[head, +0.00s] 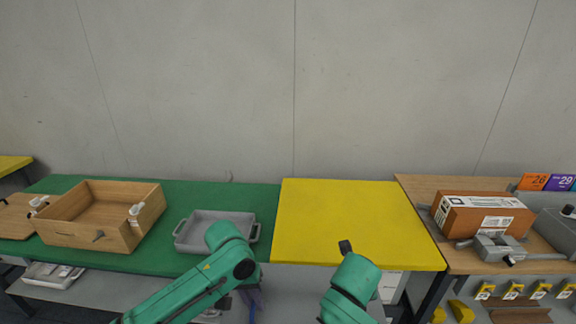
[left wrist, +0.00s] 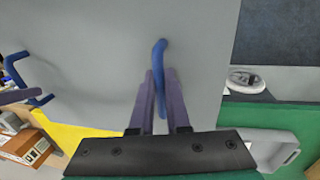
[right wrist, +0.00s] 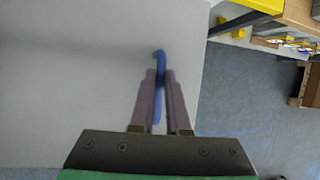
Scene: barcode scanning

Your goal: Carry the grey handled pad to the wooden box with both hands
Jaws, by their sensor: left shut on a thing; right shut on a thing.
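The wooden box (head: 84,236) stands open-topped on the green table at the left of the head view. The grey handled pad (left wrist: 90,70) fills much of the left wrist view as a flat grey face with blue handles. My left gripper (left wrist: 159,95) is shut on one blue handle (left wrist: 159,60). In the right wrist view, my right gripper (right wrist: 159,95) is shut on another blue handle (right wrist: 159,62) of the pad. In the head view, my arms hide most of both grippers, and the pad's outline is hard to tell from the grey below the tables.
A grey tray (head: 184,239) sits on the green table (head: 175,262) right of the box. A yellow table (head: 350,220) is in the middle. A brown carton (head: 480,215) and grey tools lie on the wooden table (head: 440,190) at right.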

